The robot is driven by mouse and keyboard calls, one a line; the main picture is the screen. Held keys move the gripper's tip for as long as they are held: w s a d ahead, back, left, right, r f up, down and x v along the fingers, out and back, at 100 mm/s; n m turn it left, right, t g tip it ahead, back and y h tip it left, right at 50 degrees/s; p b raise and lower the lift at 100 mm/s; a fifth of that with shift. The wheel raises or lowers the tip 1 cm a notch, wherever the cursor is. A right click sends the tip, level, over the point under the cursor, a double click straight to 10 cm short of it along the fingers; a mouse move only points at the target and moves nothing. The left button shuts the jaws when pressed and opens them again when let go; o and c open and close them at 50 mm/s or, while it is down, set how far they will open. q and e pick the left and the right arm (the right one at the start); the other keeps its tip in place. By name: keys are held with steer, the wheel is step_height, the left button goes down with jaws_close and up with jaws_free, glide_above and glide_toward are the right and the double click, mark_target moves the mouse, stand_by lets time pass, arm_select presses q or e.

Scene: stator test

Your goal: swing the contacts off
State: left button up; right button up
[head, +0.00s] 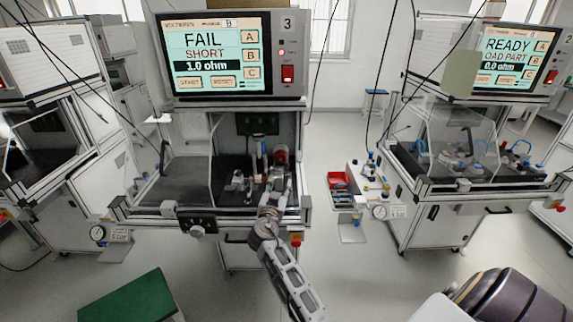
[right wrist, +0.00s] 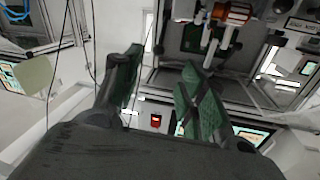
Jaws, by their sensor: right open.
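The test station (head: 202,218) labelled 3 stands in the middle of the head view. Its screen (head: 212,55) reads FAIL, SHORT, 1.0 ohm. A red and copper round part, likely the stator (head: 281,156), sits inside the station. My right gripper (head: 277,187) is at the front of the bay, below the stator. In the right wrist view the right gripper (right wrist: 163,88) is open, nothing between its green-padded fingers, and the stator (right wrist: 232,12) is beyond. My left gripper is not in view.
A clear guard (head: 180,160) stands left in the bay. A second station (head: 470,190) at the right reads READY. A green-topped box (head: 132,297) is at the lower left. Cables hang in front.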

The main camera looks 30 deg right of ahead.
mark_target(287, 164)
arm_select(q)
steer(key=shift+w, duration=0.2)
arm_select(e)
steer(key=shift+r, duration=0.25)
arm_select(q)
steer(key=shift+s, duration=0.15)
arm_select(e)
steer(key=shift+s, duration=0.1)
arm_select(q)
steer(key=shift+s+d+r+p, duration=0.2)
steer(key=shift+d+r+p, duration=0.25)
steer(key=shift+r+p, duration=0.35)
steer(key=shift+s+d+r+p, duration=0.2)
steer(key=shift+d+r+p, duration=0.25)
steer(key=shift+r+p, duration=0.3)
arm_select(e)
steer(key=shift+x, duration=7)
steer(key=shift+d, duration=0.1)
steer(key=shift+c, duration=0.4)
jaws_close()
